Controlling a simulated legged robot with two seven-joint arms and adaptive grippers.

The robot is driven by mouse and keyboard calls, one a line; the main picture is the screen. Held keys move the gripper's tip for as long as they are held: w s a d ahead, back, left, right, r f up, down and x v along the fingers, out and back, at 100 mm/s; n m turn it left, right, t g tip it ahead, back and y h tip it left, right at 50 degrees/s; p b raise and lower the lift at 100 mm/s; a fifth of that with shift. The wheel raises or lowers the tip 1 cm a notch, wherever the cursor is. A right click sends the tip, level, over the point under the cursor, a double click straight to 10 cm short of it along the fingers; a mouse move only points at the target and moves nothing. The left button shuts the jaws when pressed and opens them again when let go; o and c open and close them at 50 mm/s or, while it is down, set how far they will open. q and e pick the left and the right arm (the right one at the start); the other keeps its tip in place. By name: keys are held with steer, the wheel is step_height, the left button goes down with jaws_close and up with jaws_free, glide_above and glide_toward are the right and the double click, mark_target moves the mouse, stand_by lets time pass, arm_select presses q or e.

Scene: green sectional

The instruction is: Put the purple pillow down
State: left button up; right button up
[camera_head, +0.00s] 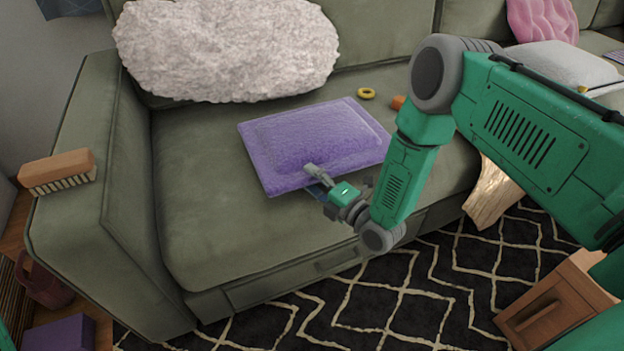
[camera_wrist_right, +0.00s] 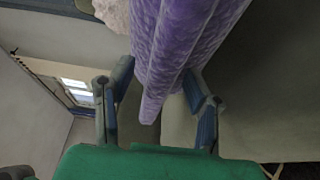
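The purple pillow (camera_head: 315,140) is flat over the green sofa seat (camera_head: 215,230); I cannot tell whether all of it rests on the cushion. My right gripper (camera_head: 317,181) is at the pillow's front edge, one finger on top and one below. My left gripper is out of view.
A fluffy white pillow (camera_head: 228,50) leans on the backrest. A yellow ring (camera_head: 366,93) and an orange item (camera_head: 398,102) lie behind the purple pillow. A brush (camera_head: 58,172) lies on the left armrest. The seat's left part is clear. A wooden drawer box (camera_head: 555,305) stands on the rug.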

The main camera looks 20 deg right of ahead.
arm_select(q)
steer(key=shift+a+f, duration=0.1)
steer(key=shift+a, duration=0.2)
arm_select(e)
steer(key=shift+a+r, duration=0.1)
steer(key=shift+a, duration=0.15)
arm_select(q)
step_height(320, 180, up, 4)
steer(key=p, duration=0.4)
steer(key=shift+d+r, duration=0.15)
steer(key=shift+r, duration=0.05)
arm_select(e)
steer(key=s+d+f+m+g+h, duration=0.1)
steer(key=s+m+g, duration=0.4)
steer(key=s, duration=0.7)
steer(key=s+d+f+m+g+h, duration=0.2)
steer(key=s+d+m+g+h, duration=0.1)
steer(key=s+m, duration=0.6)
steer(key=s+d+f+m+g+h, duration=0.1)
steer(key=s+d+m+g+h, duration=0.2)
steer(key=s+m+g, duration=0.5)
steer(key=s, duration=0.7)
steer(key=shift+d+f, duration=0.2)
steer(key=shift+f, duration=0.2)
steer(key=shift+s, duration=0.1)
